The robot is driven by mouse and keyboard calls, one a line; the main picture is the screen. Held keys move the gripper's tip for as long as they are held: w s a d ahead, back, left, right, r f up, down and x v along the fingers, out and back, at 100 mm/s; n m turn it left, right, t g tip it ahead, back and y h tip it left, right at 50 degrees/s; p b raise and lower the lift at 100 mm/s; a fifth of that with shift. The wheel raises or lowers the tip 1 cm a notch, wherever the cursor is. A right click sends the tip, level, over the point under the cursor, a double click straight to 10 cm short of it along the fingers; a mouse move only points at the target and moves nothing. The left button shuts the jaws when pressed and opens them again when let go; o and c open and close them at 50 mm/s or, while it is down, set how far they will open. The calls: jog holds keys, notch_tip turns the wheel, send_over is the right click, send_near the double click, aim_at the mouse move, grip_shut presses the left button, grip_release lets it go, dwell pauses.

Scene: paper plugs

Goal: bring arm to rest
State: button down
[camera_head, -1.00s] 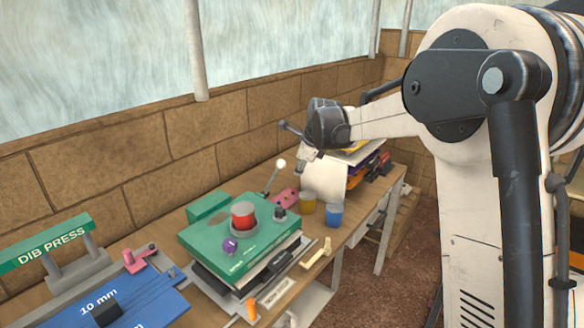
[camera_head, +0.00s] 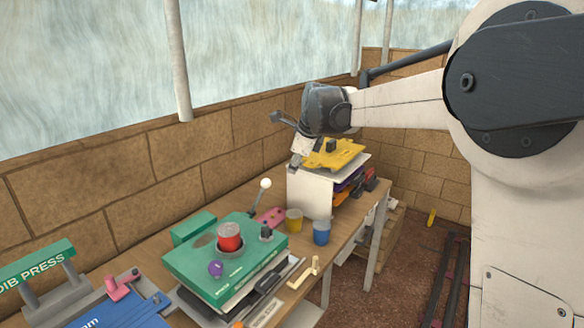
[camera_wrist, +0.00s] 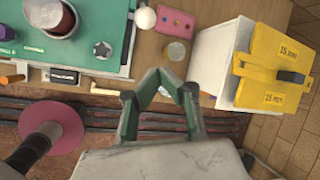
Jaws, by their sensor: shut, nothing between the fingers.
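My arm reaches in from the right in the head view, with my gripper (camera_head: 294,166) hanging tilted from the dark wrist. It is above the far half of the workbench (camera_head: 253,192), close to the white box (camera_head: 309,194) in the picture. In the wrist view my gripper (camera_wrist: 158,78) shows green-edged fingers converging near the bench's edge, shut and empty. The fingertips look small in the head view, and I cannot tell their exact height above the bench.
Yellow (camera_head: 294,221) and blue (camera_head: 321,232) cups stand near the front edge. A yellow plate (camera_head: 335,156) tops the white box.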

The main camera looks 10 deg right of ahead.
jog(key=s+d+n+t+h, duration=0.1)
jog(key=s+d+n, duration=0.2)
jog(key=s+n, duration=0.9)
jog(key=s+d+n+t+h, duration=0.1)
jog(key=s+d+n, duration=0.25)
jog(key=s, duration=1.65)
jog(key=s+f+n, duration=0.6)
jog(key=s, duration=0.3)
jog(key=shift+s+d, duration=0.35)
jog(key=shift+d, duration=0.1)
